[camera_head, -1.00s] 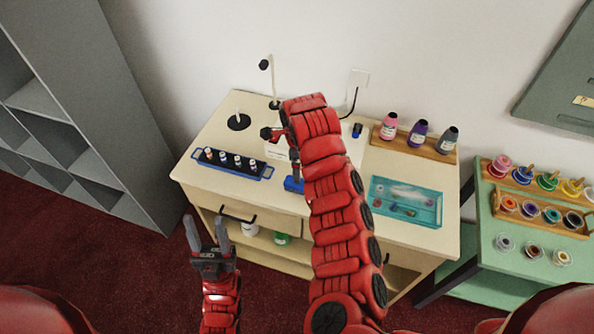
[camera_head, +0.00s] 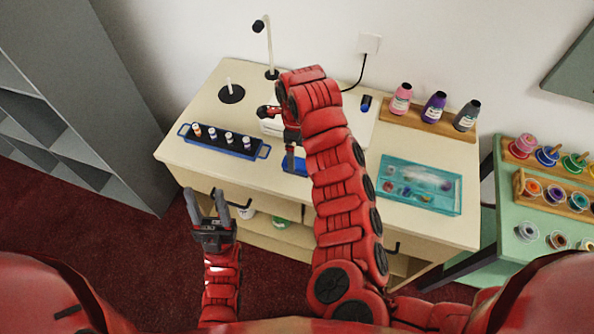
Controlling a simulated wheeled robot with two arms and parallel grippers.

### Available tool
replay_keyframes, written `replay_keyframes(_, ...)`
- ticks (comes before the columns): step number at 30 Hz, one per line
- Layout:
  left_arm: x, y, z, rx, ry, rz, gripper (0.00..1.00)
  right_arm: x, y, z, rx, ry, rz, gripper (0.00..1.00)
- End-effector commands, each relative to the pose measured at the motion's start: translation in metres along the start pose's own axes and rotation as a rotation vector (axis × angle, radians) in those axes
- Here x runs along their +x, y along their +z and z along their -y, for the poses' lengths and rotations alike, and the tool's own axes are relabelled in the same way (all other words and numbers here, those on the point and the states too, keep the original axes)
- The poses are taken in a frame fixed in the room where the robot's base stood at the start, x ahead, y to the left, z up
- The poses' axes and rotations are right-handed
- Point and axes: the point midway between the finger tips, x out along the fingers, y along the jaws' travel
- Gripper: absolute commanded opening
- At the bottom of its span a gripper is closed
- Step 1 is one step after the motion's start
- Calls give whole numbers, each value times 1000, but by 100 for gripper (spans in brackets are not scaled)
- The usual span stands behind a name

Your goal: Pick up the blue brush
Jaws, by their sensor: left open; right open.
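I cannot make out for certain which thing is the blue brush. A blue item (camera_head: 296,166), partly hidden by my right arm, lies on the cream counter (camera_head: 330,195). My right gripper (camera_head: 289,164) points down over or beside this item; contact cannot be told. It is open and holds nothing that I can see. My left gripper (camera_head: 207,200) is open and empty, in front of the counter's left drawer. A small dark blue piece (camera_head: 366,103) is behind my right arm on a white surface at the back.
A blue-edged rack (camera_head: 222,141) with several small vials lies at the left. A teal tray (camera_head: 447,210) is at the right, below a wooden stand with bottles (camera_head: 433,108). A thin lamp post (camera_head: 268,48) rises behind. A green table (camera_head: 503,215) stands right of the counter.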

Motion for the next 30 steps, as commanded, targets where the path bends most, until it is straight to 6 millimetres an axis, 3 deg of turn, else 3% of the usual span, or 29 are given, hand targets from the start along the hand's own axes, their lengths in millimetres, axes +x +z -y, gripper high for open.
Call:
replay_keyframes(8,5,-1,0,0,0,0,50,14,1,1,1,1,4,92)
replay_keyframes(18,26,-4,1,0,0,0,50,58,0,7,2,4,2,92)
replay_keyframes(30,26,-4,1,0,0,0,50,63,1,7,0,0,4,92)
